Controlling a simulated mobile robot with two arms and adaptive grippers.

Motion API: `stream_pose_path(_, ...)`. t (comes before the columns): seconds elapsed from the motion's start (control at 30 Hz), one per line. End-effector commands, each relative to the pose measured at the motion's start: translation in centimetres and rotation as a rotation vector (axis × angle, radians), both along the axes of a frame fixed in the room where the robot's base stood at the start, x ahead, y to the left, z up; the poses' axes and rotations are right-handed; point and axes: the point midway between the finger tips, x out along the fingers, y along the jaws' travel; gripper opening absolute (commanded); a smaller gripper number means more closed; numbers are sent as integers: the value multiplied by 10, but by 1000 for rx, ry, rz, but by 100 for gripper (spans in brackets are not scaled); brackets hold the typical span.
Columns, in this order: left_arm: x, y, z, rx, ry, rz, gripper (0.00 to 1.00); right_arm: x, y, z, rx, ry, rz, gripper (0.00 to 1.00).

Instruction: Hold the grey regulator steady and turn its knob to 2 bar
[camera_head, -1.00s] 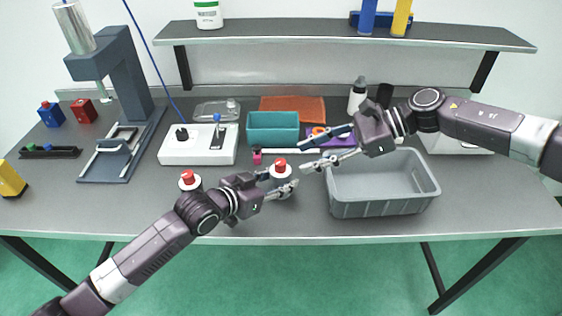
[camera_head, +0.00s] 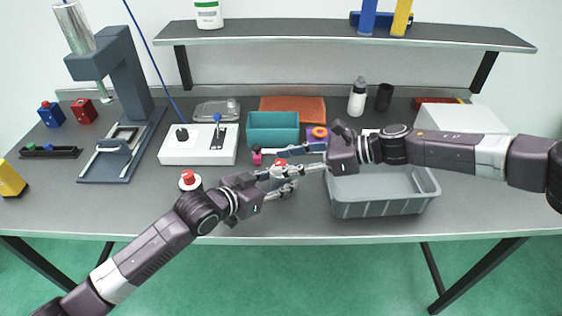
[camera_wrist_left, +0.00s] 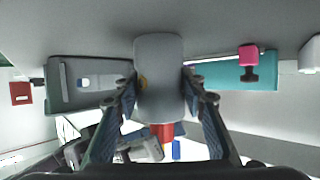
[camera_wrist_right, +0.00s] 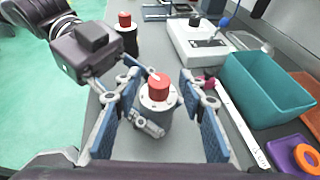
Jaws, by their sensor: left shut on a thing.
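The grey regulator (camera_wrist_right: 158,112) stands on the table with its red knob (camera_wrist_right: 159,86) on top. The left wrist view shows its grey body (camera_wrist_left: 159,75) between my left fingers. My left gripper (camera_head: 281,182) is shut on the body from the left. My right gripper (camera_head: 285,163) is open above it, reaching in from the right. In the right wrist view its fingers stand either side of the red knob, with gaps. The knob (camera_head: 280,162) is partly covered by the right fingers in the head view. I cannot read a scale.
A second, black regulator with a red knob (camera_head: 188,177) stands to the left, close to my left arm. The grey crate (camera_head: 385,208) lies below my right arm. A teal bin (camera_head: 273,142), a white switch box (camera_head: 198,157) and a small pink-and-black item (camera_head: 257,158) stand behind.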

Motion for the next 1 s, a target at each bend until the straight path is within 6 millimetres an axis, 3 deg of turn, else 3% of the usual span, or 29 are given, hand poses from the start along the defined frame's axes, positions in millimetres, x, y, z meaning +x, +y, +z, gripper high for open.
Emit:
stream_pose_path(0.13,0,1,0,1,0,1,5,2,10,-5,-1,0,1,38)
stream_pose_path(0.43,0,1,0,1,0,2,5,2,12,-5,0,0,0,38)
stream_pose_path(0.8,0,1,0,1,0,2,5,2,11,-5,0,-1,0,0)
stream_pose_path(1.0,0,1,0,2,0,1,5,2,11,-5,-1,0,-8,0)
